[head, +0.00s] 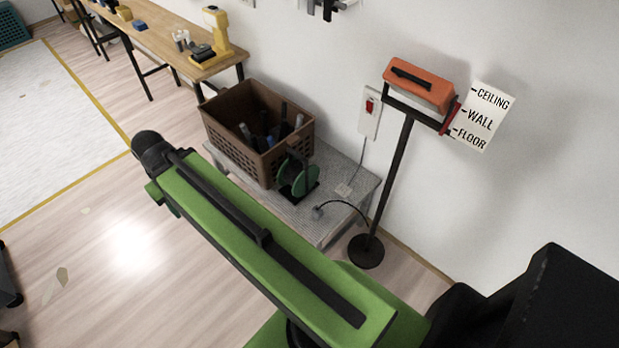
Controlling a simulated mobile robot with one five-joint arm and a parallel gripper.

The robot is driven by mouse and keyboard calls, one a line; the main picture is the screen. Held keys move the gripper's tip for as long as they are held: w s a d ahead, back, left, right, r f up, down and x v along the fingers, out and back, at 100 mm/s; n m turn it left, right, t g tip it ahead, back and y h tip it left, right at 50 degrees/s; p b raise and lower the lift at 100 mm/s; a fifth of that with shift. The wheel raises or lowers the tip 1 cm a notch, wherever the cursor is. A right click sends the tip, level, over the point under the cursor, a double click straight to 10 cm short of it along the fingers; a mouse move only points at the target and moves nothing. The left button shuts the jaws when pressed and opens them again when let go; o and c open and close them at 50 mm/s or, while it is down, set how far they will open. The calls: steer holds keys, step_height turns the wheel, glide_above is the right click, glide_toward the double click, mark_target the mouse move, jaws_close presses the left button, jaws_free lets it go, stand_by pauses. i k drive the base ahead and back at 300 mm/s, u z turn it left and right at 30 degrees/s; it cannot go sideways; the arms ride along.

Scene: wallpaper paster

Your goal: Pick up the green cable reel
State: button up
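The green cable reel (304,181) with a black frame stands on a low grey table (325,217), in front of a brown crate. My green arm crosses the lower middle of the head view, between me and the table, and hides part of the table's near side. The dark end of my arm (152,147) is at the left, over the floor and well to the left of the reel. I cannot make out the fingers there.
The brown crate (225,126) holds several dark tools, close behind the reel. An orange box (420,86) sits on a black stand (392,185) at the right, beside a sign. A wooden workbench (160,38) runs along the wall. The floor at left is mostly clear.

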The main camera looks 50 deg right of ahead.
mark_target(298, 179)
steer(key=z, duration=0.15)
steer(key=i, duration=1)
steer(key=u, duration=0.05)
